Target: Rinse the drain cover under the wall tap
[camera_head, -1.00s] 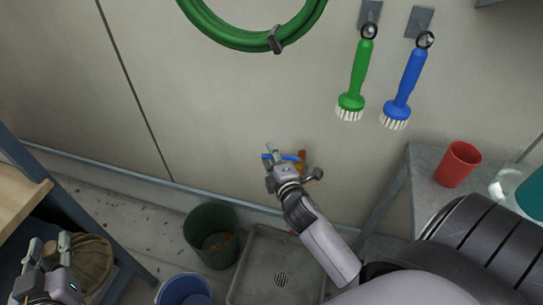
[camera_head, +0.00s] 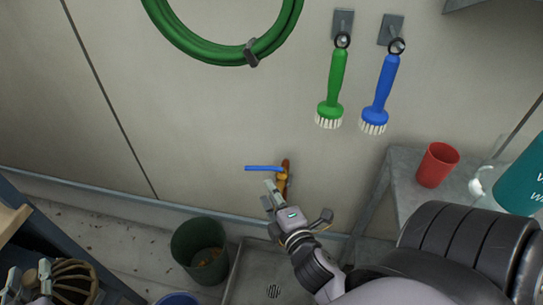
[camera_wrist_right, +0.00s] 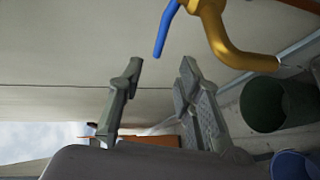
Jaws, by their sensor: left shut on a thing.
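The brass wall tap (camera_head: 282,180) has a blue lever handle (camera_head: 262,168) pointing left; both show close up in the wrist view, the tap (camera_wrist_right: 222,38) and the lever (camera_wrist_right: 166,28). My right gripper (camera_head: 270,190) is just below the lever. In the wrist view its fingers (camera_wrist_right: 160,75) are apart with nothing between them, and the lever's end is just beyond their tips. No water shows at the tap. My left gripper (camera_head: 28,280) is at the bottom left, shut on a brown, ribbed, domed thing (camera_head: 75,280), apparently the drain cover, partly cut off by the picture edge.
A floor basin (camera_head: 244,285) with a drain grate (camera_head: 273,291) is below the tap. A dark green bucket (camera_head: 199,250) and a blue bucket (camera_head: 177,299) stand left of it. A metal table (camera_head: 404,190) with a red cup (camera_head: 437,165) is at right. Brushes and a hose hang above.

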